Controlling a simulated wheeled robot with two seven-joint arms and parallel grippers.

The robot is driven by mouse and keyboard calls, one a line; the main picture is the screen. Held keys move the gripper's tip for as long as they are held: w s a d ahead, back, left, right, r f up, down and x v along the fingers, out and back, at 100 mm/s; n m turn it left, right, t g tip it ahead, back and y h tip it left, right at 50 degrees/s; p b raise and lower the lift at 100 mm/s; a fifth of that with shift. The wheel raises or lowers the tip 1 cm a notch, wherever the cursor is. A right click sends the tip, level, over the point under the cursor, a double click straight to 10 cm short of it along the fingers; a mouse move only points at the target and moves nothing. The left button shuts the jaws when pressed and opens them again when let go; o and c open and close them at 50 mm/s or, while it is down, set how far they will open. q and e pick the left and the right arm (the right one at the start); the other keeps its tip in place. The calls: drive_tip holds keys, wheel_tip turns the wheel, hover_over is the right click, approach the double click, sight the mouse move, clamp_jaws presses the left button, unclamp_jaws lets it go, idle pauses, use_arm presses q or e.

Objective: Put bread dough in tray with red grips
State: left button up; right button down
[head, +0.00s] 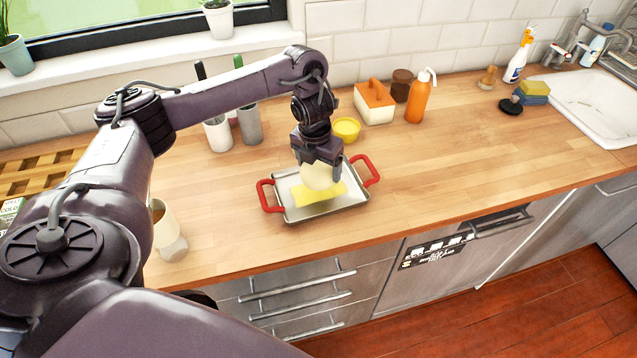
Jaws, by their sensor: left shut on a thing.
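The tray with red grips (330,209) is a shallow metal tray on the wooden counter, with a red grip at its left and right ends. A yellow slab (318,193) lies in it. My left gripper (319,172) points down over the tray and is shut on the pale, round bread dough (317,178). The dough is over the yellow slab; I cannot tell whether it touches the slab. The gripper fingers hide part of the dough. My right gripper is not in view.
Behind the tray are a yellow bowl (346,129), a white box with an orange lid (374,102) and an orange bottle (417,99). Utensil holders (218,133) stand behind left, a cup (168,232) at front left.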

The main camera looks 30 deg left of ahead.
use_arm(q)
wheel_tip(320, 180, down, 4)
drive_tip(key=shift+f+b, duration=0.1)
drive_tip(key=shift+b, duration=0.75)
drive_tip(key=shift+f, duration=0.25)
